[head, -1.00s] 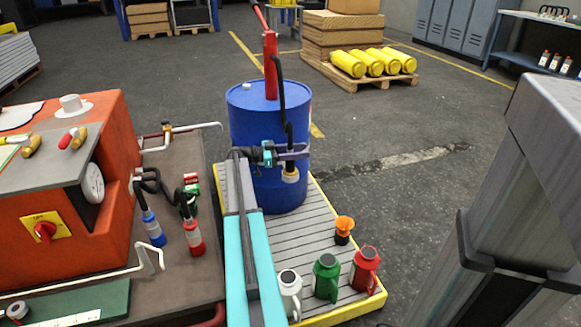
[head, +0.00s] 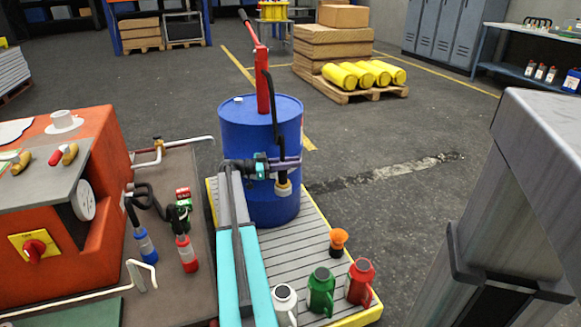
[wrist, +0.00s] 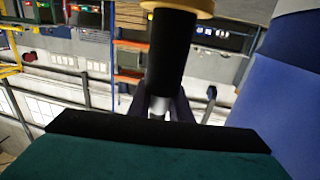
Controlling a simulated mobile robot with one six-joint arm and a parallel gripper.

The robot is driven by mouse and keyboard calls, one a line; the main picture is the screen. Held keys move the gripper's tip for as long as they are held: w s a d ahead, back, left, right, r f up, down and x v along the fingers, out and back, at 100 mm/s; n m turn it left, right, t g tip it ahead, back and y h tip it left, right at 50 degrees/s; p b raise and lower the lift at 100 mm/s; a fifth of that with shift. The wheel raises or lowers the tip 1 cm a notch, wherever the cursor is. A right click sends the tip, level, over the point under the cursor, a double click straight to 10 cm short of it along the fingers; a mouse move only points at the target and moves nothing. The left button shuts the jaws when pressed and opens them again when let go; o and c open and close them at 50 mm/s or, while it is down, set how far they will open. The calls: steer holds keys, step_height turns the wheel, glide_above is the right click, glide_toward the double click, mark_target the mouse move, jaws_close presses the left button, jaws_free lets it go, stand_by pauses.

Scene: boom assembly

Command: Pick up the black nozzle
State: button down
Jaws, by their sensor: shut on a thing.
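The black nozzle (head: 282,176) hangs upright at the end of the black hose from the red hand pump (head: 262,80), in front of the right side of the blue drum (head: 245,125). A tan collar sits at its lower end. My gripper (head: 287,163) is shut around the nozzle from the left, above the collar. In the wrist view the nozzle is a black cylinder (wrist: 172,55) between my dark fingers, with the tan collar at the top edge. The fingertips are partly hidden behind it.
The drum stands on a yellow-edged slatted pallet (head: 318,240). An orange machine (head: 65,210) is at left.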

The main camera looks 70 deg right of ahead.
step_height(320, 180, up, 27)
steer(key=p, duration=0.5)
steer(key=shift+r, duration=0.2)
stand_by(0.4)
